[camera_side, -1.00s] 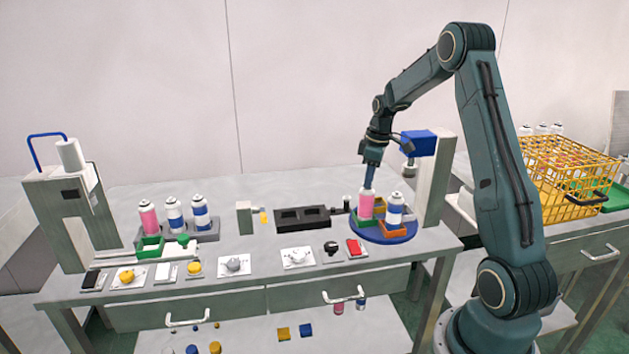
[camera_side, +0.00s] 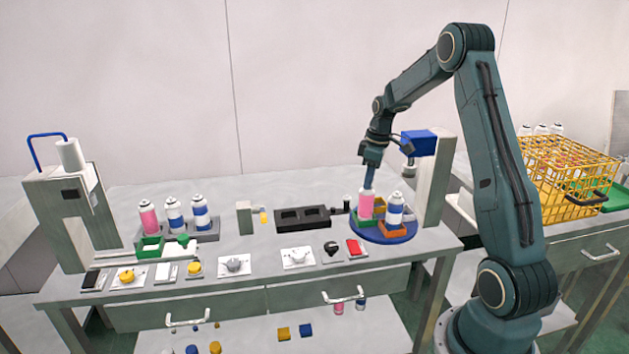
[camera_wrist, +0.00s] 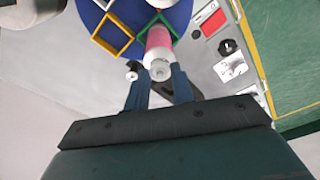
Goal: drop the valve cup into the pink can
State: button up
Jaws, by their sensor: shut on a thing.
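The pink can (camera_side: 367,204) stands upright in a coloured square nest on the blue turntable (camera_side: 384,236), with its white shoulder upward. My gripper (camera_side: 368,186) points straight down directly over the can's top. In the wrist view the pink can (camera_wrist: 158,38) lies beyond my blue fingers, and my gripper (camera_wrist: 159,78) is shut on the valve cup (camera_wrist: 160,71), a small pale disc with a grey centre. The cup lines up with the can's mouth. Whether it touches the rim or sits inside it cannot be told. In the side view the cup is too small to make out.
A white and blue can (camera_side: 395,210) stands close to the right on the turntable. A grey post with a blue head (camera_side: 418,143) rises just behind. A black fixture (camera_side: 302,217) lies to the left, and several cans stand in a grey rack (camera_side: 205,232) farther left.

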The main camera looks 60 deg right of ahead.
jog(key=o, duration=0.8)
jog(key=shift+r, duration=0.2)
jog(key=shift+r, duration=2.85)
notch_tip(320, 180, up, 6)
jog(key=shift+f, duration=0.1)
